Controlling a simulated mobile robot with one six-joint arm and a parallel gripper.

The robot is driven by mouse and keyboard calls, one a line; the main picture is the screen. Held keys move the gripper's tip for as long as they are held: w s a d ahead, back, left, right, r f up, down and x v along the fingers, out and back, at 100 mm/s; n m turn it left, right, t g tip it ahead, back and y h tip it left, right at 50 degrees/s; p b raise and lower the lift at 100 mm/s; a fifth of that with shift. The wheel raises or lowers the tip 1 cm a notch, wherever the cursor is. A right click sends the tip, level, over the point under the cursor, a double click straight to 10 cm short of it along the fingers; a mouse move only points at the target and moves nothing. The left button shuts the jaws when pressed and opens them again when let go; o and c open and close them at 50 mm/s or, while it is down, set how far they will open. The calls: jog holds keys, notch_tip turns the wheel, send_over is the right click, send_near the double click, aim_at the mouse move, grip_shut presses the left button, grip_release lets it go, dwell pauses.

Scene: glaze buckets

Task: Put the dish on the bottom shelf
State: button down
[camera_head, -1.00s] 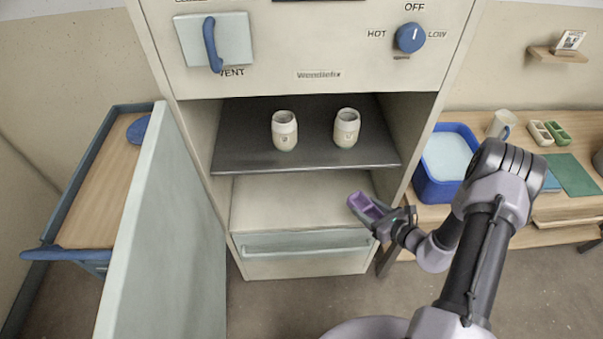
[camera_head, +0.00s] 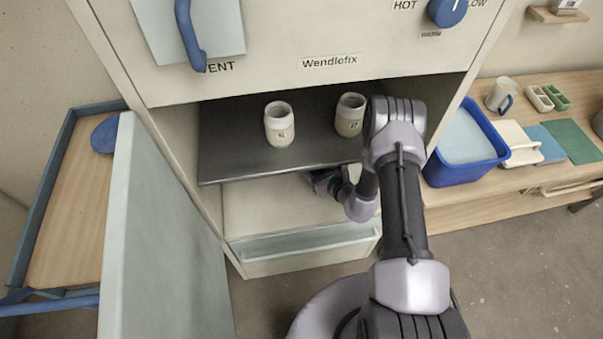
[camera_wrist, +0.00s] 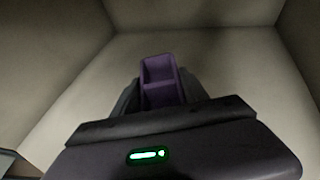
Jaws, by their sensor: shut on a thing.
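My gripper (camera_head: 328,183) reaches into the lower space of the kiln-like cabinet, under the dark shelf (camera_head: 230,165). In the wrist view it is shut on the purple dish (camera_wrist: 159,72), a small tray with a divider. The dish points away from the gripper toward the back of the space. In the head view the dish is hidden by the dark shelf and my arm. The pale bottom shelf (camera_head: 265,208) is bare where it shows. I cannot tell whether the dish touches it.
Two pale jars (camera_head: 279,124) (camera_head: 350,114) stand on the dark shelf above my gripper. The open door (camera_head: 165,235) is on the left. A blue tub (camera_head: 462,150) stands on the bench at right. In the wrist view, cabinet walls rise on both sides.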

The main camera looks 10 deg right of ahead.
jog(key=shift+w+a+f, duration=0.1)
jog(key=shift+w+a, duration=0.25)
jog(key=shift+a, duration=0.25)
jog(key=shift+w+a+f, duration=0.1)
jog(key=shift+w+a, duration=0.2)
jog(key=shift+a, duration=0.3)
jog(key=f+b, duration=0.3)
jog(key=shift+w+a+f, duration=0.25)
jog(key=shift+a+f, duration=0.1)
jog(key=shift+f, duration=0.05)
jog(key=shift+r, duration=0.25)
jog(key=shift+f, duration=0.2)
jog(key=c, duration=0.6)
grip_release()
jog(key=p+v, duration=0.5)
jog(key=v, duration=0.7)
jog(key=shift+r, duration=0.15)
jog(key=shift+s+d, duration=0.1)
